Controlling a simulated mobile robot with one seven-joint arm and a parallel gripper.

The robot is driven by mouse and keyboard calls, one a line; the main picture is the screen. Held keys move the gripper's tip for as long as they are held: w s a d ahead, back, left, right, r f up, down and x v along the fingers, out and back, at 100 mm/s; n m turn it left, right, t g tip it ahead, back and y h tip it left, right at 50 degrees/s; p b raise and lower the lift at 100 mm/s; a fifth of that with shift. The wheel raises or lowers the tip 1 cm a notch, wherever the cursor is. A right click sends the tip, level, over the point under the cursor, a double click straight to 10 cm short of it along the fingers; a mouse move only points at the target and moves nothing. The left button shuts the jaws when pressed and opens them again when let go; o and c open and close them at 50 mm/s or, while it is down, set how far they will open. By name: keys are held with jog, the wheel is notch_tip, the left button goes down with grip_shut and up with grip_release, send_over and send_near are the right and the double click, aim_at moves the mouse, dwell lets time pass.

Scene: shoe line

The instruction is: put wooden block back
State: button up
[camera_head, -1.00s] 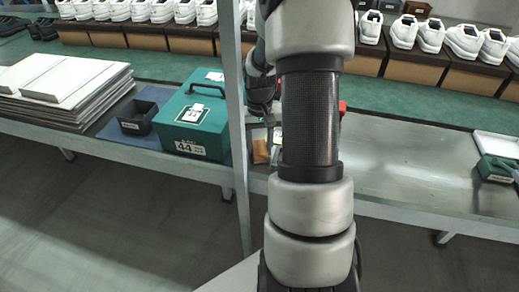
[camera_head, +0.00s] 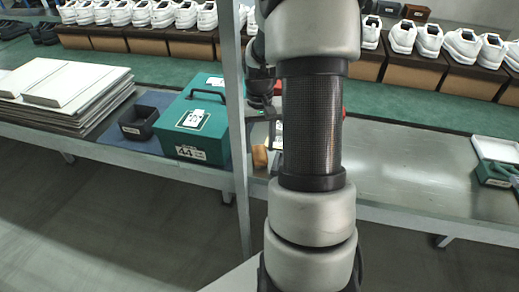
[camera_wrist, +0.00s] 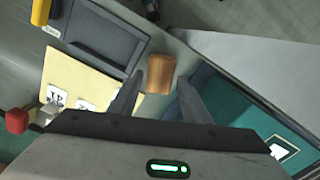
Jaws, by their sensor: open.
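The wooden block (camera_wrist: 159,74) is a small orange-brown piece on the grey bench. In the wrist view it lies between and just beyond the fingertips of my gripper (camera_wrist: 160,82), which is open. I cannot tell whether either finger touches it. In the head view the block (camera_head: 260,156) stands on the bench near the front edge, right of the upright post. My gripper is mostly hidden behind my arm and the post in the head view.
A green box labelled 44 (camera_head: 196,118) and a small dark tray (camera_head: 138,122) stand left of the post (camera_head: 236,110). The wrist view shows a dark grey tray (camera_wrist: 105,36) and a cream card (camera_wrist: 75,82) beside the block. The bench right of my arm is mostly clear (camera_head: 415,165).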

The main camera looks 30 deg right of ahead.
aim_at(260, 152)
notch_tip(260, 152, up, 8)
jog(key=p, duration=0.1)
dwell(0.6)
